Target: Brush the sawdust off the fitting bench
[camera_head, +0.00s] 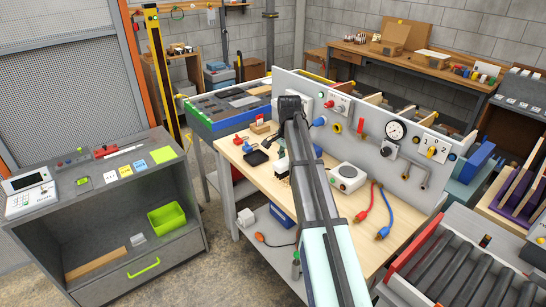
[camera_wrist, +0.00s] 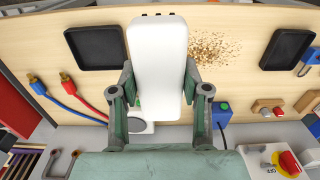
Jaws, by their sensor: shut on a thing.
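The fitting bench (camera_head: 338,198) has a pale wooden top, which also shows in the wrist view (camera_wrist: 230,105). A patch of tan sawdust (camera_wrist: 214,52) lies on it in the wrist view. My gripper (camera_wrist: 160,88) is shut on a white, rounded block, seemingly the brush (camera_wrist: 159,50), with one finger on each side. The sawdust lies just right of the brush there. The brush's underside is hidden, so I cannot tell whether it touches the top. In the head view my arm covers part of the bench.
Two black trays flank the brush, at left (camera_wrist: 96,47) and right (camera_wrist: 286,48) in the wrist view. Red and blue hoses (camera_head: 373,209) and a white device (camera_head: 347,177) lie on the bench. A gauge panel (camera_head: 360,120) borders its back. A grey cabinet (camera_head: 105,205) stands left.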

